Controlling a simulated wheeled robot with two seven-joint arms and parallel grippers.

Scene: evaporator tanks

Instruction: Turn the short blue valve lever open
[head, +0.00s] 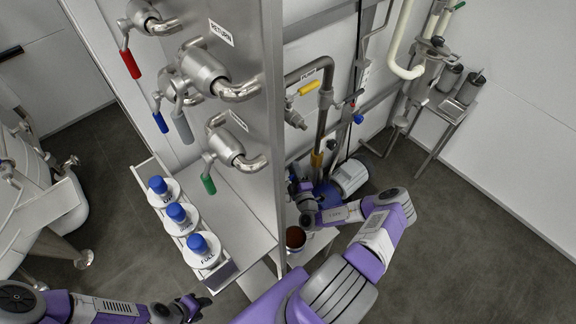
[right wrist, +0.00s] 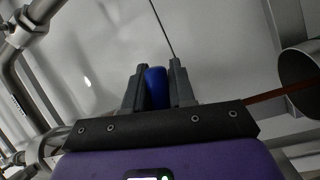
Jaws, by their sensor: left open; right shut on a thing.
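My right gripper (right wrist: 158,80) is shut on a short blue lever (right wrist: 155,90), which stands upright between its two fingers in the right wrist view. In the head view my right gripper (head: 302,192) is low behind the panel edge, and the lever's pivot and pipe there are too small or hidden to make out. My left gripper (head: 192,306) is open and empty at the bottom left, below the shelf of bottles.
Blue-capped bottles (head: 180,218) stand on a shelf beside the steel panel (head: 240,130). The panel carries valves with red (head: 131,64), blue (head: 160,122), grey (head: 183,127) and green (head: 208,184) levers. A yellow-handled valve (head: 308,88) is behind it. The right floor is open.

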